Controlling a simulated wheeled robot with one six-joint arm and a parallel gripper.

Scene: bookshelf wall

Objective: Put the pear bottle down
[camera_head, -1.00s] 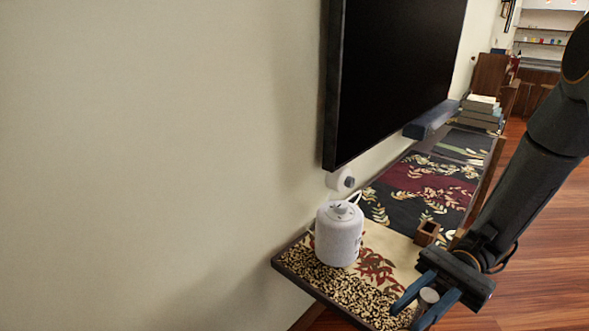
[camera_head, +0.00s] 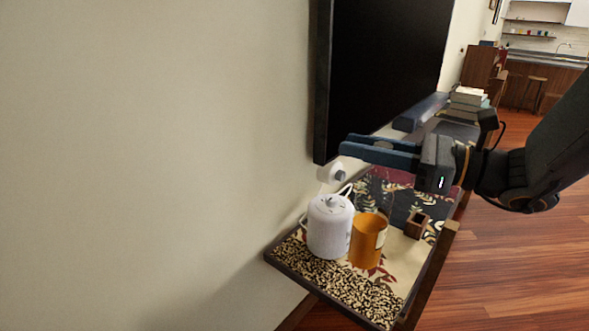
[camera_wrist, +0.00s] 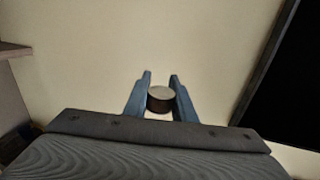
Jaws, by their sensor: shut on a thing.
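My gripper (camera_head: 350,149) is raised above the shelf top, its blue fingers pointing left toward the wall. In the wrist view, its fingers are closed around a round cap with a pale top and dark side (camera_wrist: 160,97). Below the fingers in the head view is the pear bottle's orange body (camera_head: 367,240); the part between looks clear and is hard to make out. The bottle looks upright, just right of a white ribbed canister (camera_head: 330,226). I cannot tell whether its base touches the patterned surface (camera_head: 340,290).
A small wooden square holder (camera_head: 416,225) stands to the right. A white roll-like thing (camera_head: 331,173) sits behind the canister near the wall. A large black screen (camera_head: 385,75) hangs close beyond my fingers. Stacked books (camera_head: 468,98) lie at the far end. The front of the surface is clear.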

